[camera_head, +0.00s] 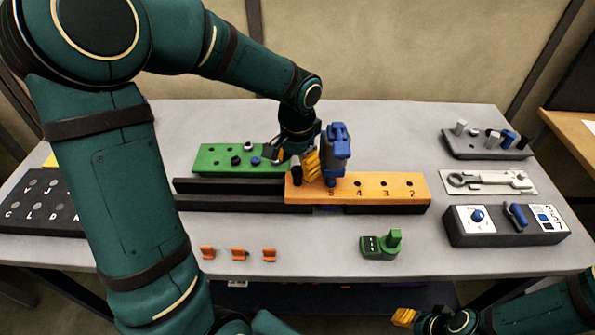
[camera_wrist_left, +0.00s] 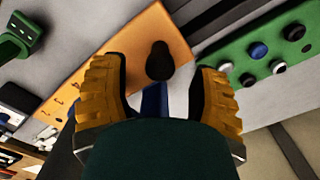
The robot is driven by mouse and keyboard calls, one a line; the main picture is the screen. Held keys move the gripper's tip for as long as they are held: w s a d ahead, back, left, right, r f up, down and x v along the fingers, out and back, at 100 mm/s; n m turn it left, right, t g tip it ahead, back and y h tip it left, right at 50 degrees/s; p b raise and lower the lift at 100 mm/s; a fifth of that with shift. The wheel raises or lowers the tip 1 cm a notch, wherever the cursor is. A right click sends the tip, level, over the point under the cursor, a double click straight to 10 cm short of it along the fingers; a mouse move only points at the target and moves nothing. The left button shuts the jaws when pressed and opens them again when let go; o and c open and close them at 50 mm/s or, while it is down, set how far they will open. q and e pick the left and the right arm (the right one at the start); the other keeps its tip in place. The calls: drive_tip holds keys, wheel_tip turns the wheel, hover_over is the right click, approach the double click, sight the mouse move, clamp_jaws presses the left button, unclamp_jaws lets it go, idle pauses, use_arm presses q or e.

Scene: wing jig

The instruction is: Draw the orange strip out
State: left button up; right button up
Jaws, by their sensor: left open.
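The orange strip (camera_head: 395,197) lies on the dark rails, with numbered holes along its top; it also shows in the wrist view (camera_wrist_left: 148,32). A black knob (camera_head: 297,176) stands near its left end. My left gripper (camera_head: 311,166) is open over that end. In the left wrist view the black knob (camera_wrist_left: 160,62) shows between the spread yellow fingers; I cannot tell whether they touch it. A blue tool (camera_head: 337,150) stands on the strip just right of the gripper. My right gripper (camera_head: 403,317) is low at the front right, its opening unclear.
The dark rails (camera_head: 230,203) run left from under the strip. A green block (camera_head: 215,160) with knobs lies behind. Several orange clips (camera_head: 238,254) and a green piece (camera_head: 381,246) lie in front. A dark control box (camera_head: 505,232) and trays stand at right.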

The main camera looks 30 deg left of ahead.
use_arm(q)
drive_tip(key=shift+f, duration=0.85)
use_arm(e)
drive_tip(key=shift+f, duration=0.2)
drive_tip(key=shift+w, duration=0.1)
